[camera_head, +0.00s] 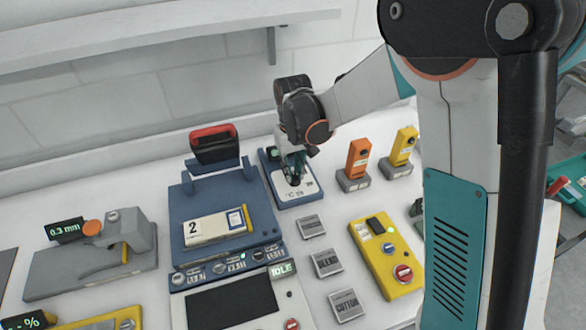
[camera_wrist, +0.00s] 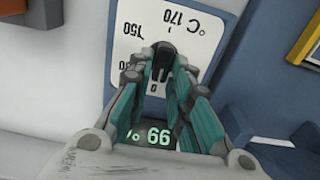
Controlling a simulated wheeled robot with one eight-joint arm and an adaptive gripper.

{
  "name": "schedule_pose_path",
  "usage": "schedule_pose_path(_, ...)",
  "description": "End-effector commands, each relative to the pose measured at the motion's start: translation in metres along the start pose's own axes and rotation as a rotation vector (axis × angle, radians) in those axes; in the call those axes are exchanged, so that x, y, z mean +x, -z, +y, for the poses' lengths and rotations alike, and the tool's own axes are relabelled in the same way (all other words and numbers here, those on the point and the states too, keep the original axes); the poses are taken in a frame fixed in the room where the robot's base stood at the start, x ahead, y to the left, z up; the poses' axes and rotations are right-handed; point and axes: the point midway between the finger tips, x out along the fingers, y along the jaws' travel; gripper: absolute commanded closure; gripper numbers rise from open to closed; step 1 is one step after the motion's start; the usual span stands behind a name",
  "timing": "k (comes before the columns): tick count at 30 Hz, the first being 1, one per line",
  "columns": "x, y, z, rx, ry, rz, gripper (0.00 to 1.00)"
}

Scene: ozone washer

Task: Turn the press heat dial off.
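The press heat dial is a dark knob (camera_wrist: 161,66) on a white scale plate (camera_wrist: 134,40) marked in °C, with 130, 150 and 170 legible in the wrist view. In the head view the scale plate (camera_head: 310,187) is on a small blue unit (camera_head: 268,168) behind and right of the blue press. My gripper (camera_head: 294,178) points down over this plate. In the wrist view its teal fingers (camera_wrist: 162,62) are close together, with the knob between their grey tips, and it looks shut on the knob. The fingers hide much of the scale. A green readout (camera_wrist: 159,136) shows between the fingers.
The blue press (camera_head: 203,204) with a red-topped handle (camera_head: 213,142) stands just left. Orange (camera_head: 358,158) and yellow (camera_head: 403,147) handheld devices stand in holders to the right. Several grey fabric-labelled blocks (camera_head: 327,263) and a yellow control box (camera_head: 387,260) lie nearer.

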Motion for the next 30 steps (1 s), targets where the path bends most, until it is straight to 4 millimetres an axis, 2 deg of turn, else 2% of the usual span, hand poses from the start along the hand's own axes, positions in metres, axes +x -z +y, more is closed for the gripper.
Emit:
schedule_pose_path(10, 0.000, 0.000, 0.000, 0.001, 0.000, -0.001, 0.66)
schedule_pose_path(14, -0.007, 0.000, 0.000, 0.001, 0.000, -0.001, 0.66)
schedule_pose_path(17, -0.020, -0.001, 0.000, 0.001, 0.000, -0.001, 0.66)
schedule_pose_path(24, -0.069, 0.000, 0.000, 0.001, 0.000, -0.001, 0.66)
schedule_pose_path(30, -0.103, 0.000, 0.000, 0.001, 0.000, -0.001, 0.66)
